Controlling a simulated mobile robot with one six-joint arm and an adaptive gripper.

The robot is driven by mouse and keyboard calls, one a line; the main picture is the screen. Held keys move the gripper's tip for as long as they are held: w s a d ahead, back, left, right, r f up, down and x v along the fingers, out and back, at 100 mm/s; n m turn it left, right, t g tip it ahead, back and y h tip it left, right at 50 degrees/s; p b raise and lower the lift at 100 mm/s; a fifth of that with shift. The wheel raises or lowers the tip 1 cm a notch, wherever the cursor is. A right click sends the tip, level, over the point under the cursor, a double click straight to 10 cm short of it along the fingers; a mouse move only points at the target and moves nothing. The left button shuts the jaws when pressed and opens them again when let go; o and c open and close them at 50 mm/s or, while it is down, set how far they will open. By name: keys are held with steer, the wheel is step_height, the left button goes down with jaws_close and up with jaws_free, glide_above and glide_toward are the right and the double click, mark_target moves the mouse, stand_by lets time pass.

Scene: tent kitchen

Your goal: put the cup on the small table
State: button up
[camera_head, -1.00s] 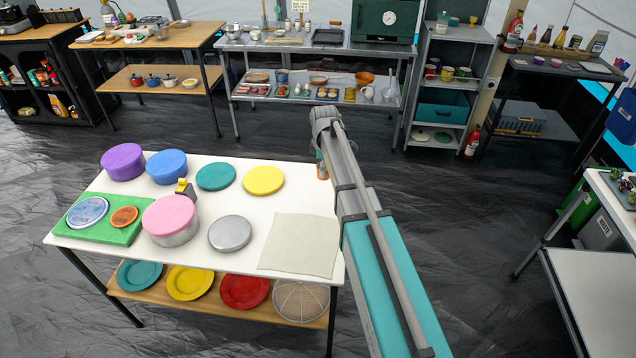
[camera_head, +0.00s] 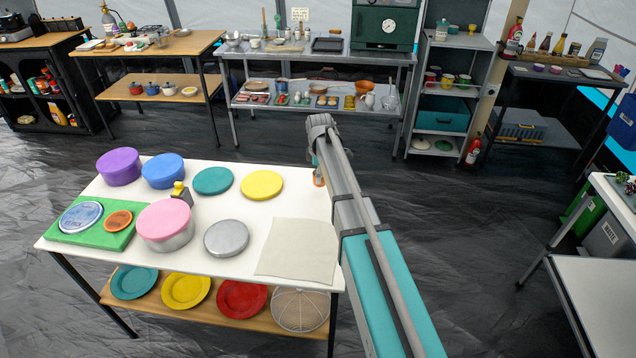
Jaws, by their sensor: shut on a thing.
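My arm rises from the bottom right to its elbow near the middle of the head camera view, over the right edge of a white-topped table (camera_head: 215,262). A narrow teal and orange piece shows just left of the arm below the elbow; I cannot tell what it is. My gripper is hidden behind the arm, so what it holds does not show. Several small coloured cups (camera_head: 447,81) stand on a shelf of the grey rack at the back right. I cannot tell which cup or which table the task names.
The near table carries round tins, including a pink-lidded one (camera_head: 165,224), a green board (camera_head: 92,239) and a cloth (camera_head: 299,250). Another table (camera_head: 600,290) stands at the right edge. Kitchen benches line the back. Dark floor between them is clear.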

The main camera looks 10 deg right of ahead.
steer(key=shift+w+f+b, duration=0.4)
steer(key=shift+f+b, duration=0.35)
steer(key=shift+f, duration=0.1)
steer(key=shift+f+b, duration=1.15)
steer(key=shift+f, duration=0.15)
steer(key=o, duration=0.8)
step_height(320, 180, up, 12)
steer(key=p, duration=1.2)
steer(key=shift+r, duration=0.2)
steer(key=shift+s, duration=0.1)
steer(key=s+m, duration=0.4)
steer(key=s, duration=0.5)
steer(key=s+m, duration=0.5)
steer(key=s, duration=0.5)
steer(key=s+m, duration=0.5)
steer(key=s, duration=0.5)
steer(key=shift+s+a, duration=0.15)
steer(key=shift+a, duration=0.05)
